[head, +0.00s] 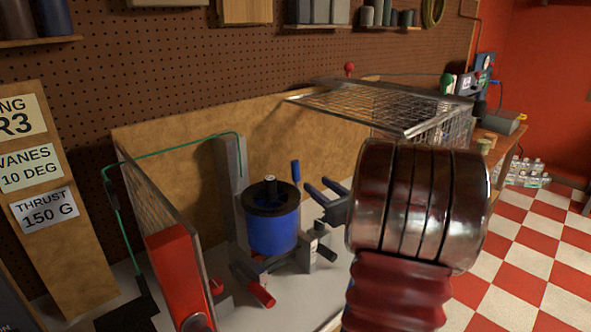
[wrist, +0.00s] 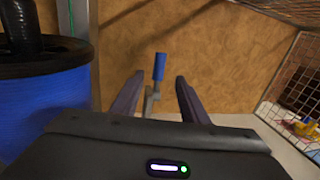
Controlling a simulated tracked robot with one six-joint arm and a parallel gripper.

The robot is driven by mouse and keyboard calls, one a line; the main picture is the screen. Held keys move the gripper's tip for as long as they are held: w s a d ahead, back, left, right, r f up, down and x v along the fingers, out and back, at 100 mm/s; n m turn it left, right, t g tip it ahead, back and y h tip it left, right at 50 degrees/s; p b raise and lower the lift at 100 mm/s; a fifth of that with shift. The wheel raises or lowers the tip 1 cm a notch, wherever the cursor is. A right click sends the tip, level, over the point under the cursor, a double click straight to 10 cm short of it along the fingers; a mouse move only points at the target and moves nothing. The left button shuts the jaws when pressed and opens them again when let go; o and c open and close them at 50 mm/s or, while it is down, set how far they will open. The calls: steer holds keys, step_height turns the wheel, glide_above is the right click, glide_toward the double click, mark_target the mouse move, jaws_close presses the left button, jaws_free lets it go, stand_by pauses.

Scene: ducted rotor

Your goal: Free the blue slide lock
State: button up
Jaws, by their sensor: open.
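An upright blue handle (head: 295,171), which looks like the blue slide lock, stands just right of the blue ducted rotor (head: 272,228). In the wrist view the blue handle (wrist: 159,67) sits on a thin grey stem, between the two finger lines and seemingly a little beyond the tips. My gripper (head: 317,187) is open and empty, with its fingers pointing left toward the handle. The fingers (wrist: 159,78) also show in the wrist view, one on each side of it.
The blue duct wall (wrist: 45,115) is close at the left of the wrist view. A raised wire mesh cover (head: 375,105) hangs above right. A red-handled part (head: 262,292) lies below the rotor. A tan board (head: 190,160) stands behind.

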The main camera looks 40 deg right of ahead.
mark_target(298, 170)
steer(key=x, duration=1.3)
steer(key=shift+w, duration=0.3)
steer(key=shift+c, duration=0.4)
jaws_close()
